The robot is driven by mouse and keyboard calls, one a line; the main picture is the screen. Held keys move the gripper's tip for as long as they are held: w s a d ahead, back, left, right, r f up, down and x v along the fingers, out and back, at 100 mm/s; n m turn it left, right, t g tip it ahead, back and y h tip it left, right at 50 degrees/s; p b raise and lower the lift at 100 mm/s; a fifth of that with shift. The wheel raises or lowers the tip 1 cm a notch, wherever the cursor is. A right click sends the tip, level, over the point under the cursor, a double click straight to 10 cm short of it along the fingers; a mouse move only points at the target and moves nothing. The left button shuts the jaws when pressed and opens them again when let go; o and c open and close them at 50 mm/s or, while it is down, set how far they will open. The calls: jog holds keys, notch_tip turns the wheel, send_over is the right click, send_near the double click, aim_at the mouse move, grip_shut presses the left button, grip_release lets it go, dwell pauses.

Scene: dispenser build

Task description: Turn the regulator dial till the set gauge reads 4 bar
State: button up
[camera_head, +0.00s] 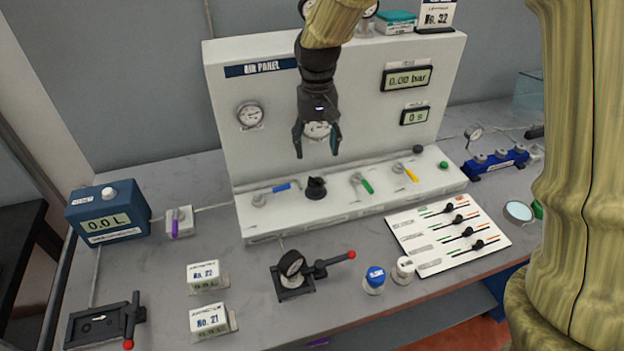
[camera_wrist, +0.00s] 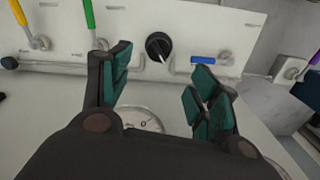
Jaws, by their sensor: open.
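The regulator dial, a black knob (camera_head: 316,188), sits on the white ledge of the air panel (camera_head: 340,80). The black knob also shows in the wrist view (camera_wrist: 158,46), with a pale pointer mark. My gripper (camera_head: 317,152) is open and empty, above the knob and apart from it; its teal-padded fingers stand wide in the wrist view (camera_wrist: 160,62). A round gauge (camera_head: 318,130) on the panel is partly hidden behind my gripper; part of it shows between my fingers (camera_wrist: 140,118). Another round gauge (camera_head: 250,115) is at left. I cannot tell which is the set gauge or read either.
A blue-handled valve (camera_head: 280,188) stands close left of the knob, a green-handled one (camera_head: 365,185) to the right, a yellow-handled one (camera_head: 409,173) farther right. A display (camera_head: 407,78) reads 0.00 bar. A black device with a red-tipped lever (camera_head: 320,266) lies in front.

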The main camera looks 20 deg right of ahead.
aim_at(316, 179)
jog(key=shift+w+d+f, duration=0.1)
jog(key=shift+w+f, duration=0.1)
jog(key=shift+f, duration=0.35)
jog(key=shift+w+d+f, duration=0.1)
jog(key=shift+w+f, duration=0.05)
jog(key=shift+f, duration=0.35)
jog(key=shift+a+f+p, duration=0.1)
jog(key=shift+f+p, duration=0.95)
jog(key=shift+f, duration=3.95)
jog(key=shift+c, duration=0.3)
jog(key=c, duration=1)
